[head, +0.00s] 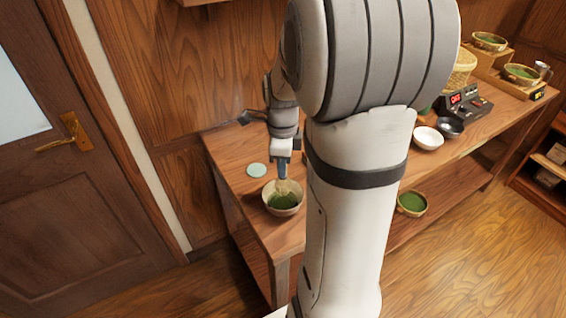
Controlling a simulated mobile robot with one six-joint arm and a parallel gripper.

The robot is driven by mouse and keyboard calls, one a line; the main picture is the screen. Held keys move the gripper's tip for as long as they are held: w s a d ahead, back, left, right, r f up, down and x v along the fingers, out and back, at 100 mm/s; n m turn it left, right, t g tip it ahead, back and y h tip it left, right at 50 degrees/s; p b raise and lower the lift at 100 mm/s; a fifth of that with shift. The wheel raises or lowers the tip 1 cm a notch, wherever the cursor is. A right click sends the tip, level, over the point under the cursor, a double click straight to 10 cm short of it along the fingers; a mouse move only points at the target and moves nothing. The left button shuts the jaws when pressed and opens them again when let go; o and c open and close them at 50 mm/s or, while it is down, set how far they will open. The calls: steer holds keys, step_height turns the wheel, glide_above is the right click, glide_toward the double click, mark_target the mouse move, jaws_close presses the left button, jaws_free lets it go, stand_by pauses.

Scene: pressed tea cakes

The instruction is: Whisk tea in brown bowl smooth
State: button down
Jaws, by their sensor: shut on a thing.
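The brown bowl (270,208) stands on the left end of the wooden table, near its front edge, with green tea (282,201) in it. My gripper (283,170) is above the bowl, pointing down, shut on a whisk. The tan whisk (287,187) hangs below the fingers with its lower end inside the bowl. Whether its tines touch the tea or the bowl's bottom is too small to tell. My arm covers the table just right of the bowl.
A pale green round disc (257,170) lies behind the bowl, to the left. A white bowl (428,138), a dark bowl (450,127) and a device with a red display (465,99) stand farther right. Another bowl of green (412,204) shows lower, right of my arm.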

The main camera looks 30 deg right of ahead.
step_height(320, 180, up, 5)
steer(key=p, duration=0.4)
steer(key=shift+r, duration=0.1)
stand_by(0.6)
